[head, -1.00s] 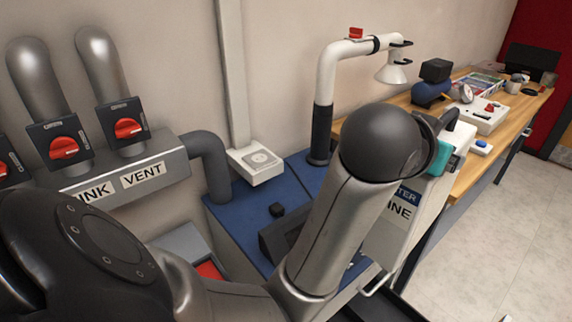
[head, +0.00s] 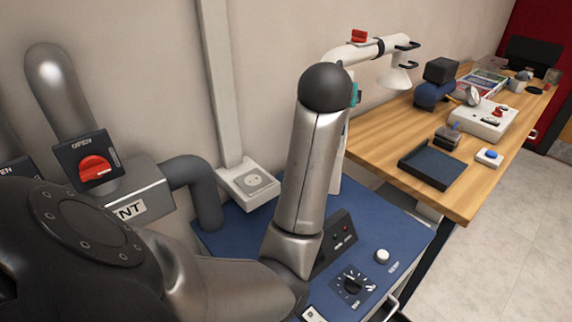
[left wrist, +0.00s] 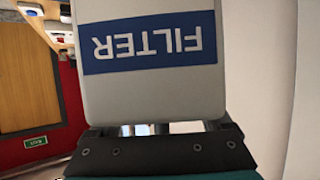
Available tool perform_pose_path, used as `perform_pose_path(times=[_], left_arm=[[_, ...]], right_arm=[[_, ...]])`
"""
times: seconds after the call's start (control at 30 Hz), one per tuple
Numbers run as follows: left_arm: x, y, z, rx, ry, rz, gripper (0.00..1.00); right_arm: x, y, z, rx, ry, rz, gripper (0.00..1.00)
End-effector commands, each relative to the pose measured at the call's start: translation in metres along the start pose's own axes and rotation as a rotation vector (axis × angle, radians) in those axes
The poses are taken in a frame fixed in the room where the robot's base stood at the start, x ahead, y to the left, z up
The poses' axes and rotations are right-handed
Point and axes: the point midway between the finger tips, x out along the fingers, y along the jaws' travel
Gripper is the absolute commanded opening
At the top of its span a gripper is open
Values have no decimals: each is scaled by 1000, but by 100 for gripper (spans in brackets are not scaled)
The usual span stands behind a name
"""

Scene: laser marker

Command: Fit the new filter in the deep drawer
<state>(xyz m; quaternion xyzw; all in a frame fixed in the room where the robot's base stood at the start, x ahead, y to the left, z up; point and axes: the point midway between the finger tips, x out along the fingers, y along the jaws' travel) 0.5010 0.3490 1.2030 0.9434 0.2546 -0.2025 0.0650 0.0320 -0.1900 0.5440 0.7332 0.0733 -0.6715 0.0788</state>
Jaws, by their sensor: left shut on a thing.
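The filter (left wrist: 150,90) fills the middle of the left wrist view. It is a pale grey-white block with a blue band reading FILTER, upside down in that picture. My left gripper (left wrist: 160,130) is shut on its near end. In the head view my own forearm hides most of the gripper and filter; a little teal of the gripper (head: 355,94) and a pale strip, apparently the filter (head: 337,165), show beside the arm. A metal handle (head: 389,311) shows at the bottom edge of the head view; the drawer's inside is out of sight. My right gripper is not in view.
The blue bench top (head: 405,238) carries a dial (head: 352,283), a white knob (head: 382,256) and a dark switch box. A wooden table (head: 385,140) with a dark tray (head: 432,168) stands to the right. Pipes and a vent valve (head: 96,168) are at left.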

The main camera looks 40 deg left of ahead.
Motion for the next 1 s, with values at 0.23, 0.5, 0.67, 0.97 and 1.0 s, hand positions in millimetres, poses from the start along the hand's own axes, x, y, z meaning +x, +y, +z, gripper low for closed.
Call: perform_pose_path(times=[0.23, 0.5, 0.67, 0.97, 1.0], left_arm=[[22, -47, -7, -45, -6, -122, 0], [36, -63, 8, -54, -15, -162, 0], [52, -64, 45, -53, -19, -162, 0], [82, -65, 111, -53, -16, -161, 0], [85, -65, 118, -53, -16, -161, 0]], right_arm=[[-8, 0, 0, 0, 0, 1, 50], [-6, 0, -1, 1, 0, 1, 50], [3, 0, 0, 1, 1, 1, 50], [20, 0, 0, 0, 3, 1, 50], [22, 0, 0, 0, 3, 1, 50]])
